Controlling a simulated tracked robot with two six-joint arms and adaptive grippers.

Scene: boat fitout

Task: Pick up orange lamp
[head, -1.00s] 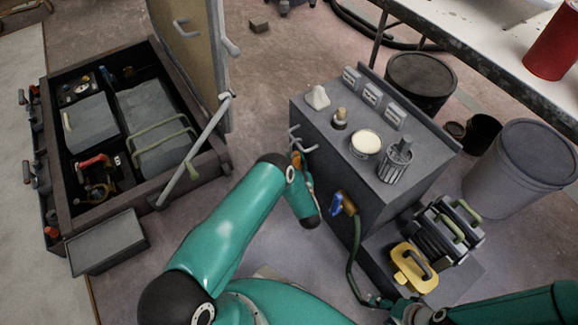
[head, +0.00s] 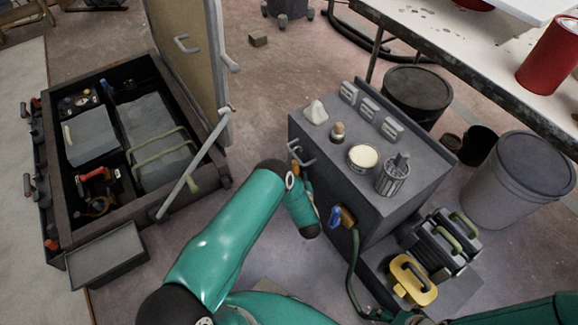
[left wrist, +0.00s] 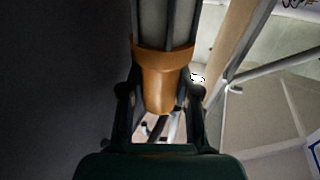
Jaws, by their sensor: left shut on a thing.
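The orange lamp shows in the left wrist view as an orange cap (left wrist: 160,80) with a grey caged body above it. My left gripper (left wrist: 160,110) has a finger on each side of the orange part and is shut on it. In the head view my left gripper (head: 298,168) is at the left side of the dark cabinet, mostly hidden by my own wrist. Only a little orange shows there. My right arm comes in at the bottom right, and its gripper end is barely seen at the lower edge.
The dark cabinet (head: 350,185) carries a white tub (head: 363,157), a wire cup (head: 393,178) and switches. A metal hook (head: 302,152) is on its side. An open crate (head: 68,218) stands left. A yellow-handled item (head: 412,280) and a grey bucket (head: 520,180) are right.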

